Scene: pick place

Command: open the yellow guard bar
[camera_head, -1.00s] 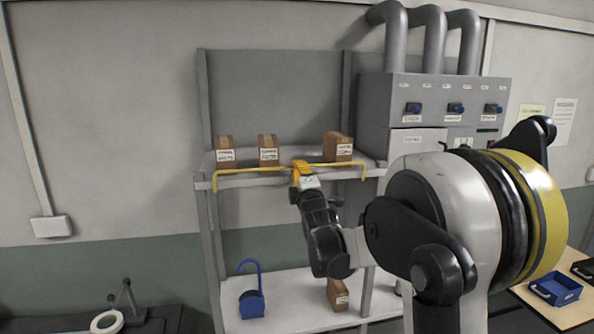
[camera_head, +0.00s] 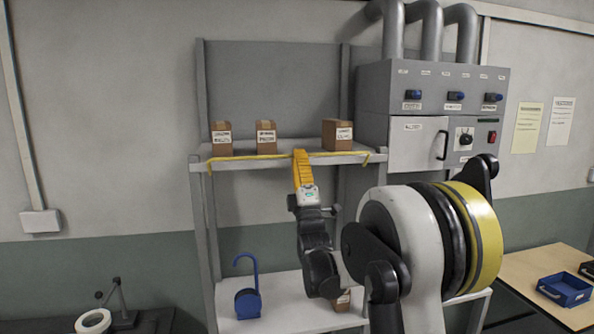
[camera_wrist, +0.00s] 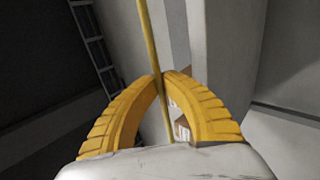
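The yellow guard bar (camera_head: 240,157) runs along the front of the upper shelf, level with the shelf's front edge and below the boxes' labels. Short bent ends show at both sides. My gripper (camera_head: 300,154) is at the middle of the bar. In the wrist view, the yellow fingers of my gripper (camera_wrist: 161,77) curve in and their tips close around the bar (camera_wrist: 147,35), which passes between them. The gripper's tips hide a short piece of the bar.
Three brown boxes stand on the upper shelf (camera_head: 230,165): left (camera_head: 222,140), middle (camera_head: 266,138) and right (camera_head: 337,135). A blue hooked object (camera_head: 248,302) is on the lower shelf. A grey cabinet (camera_head: 375,105) stands right of the shelf. Space before the bar's left half looks clear.

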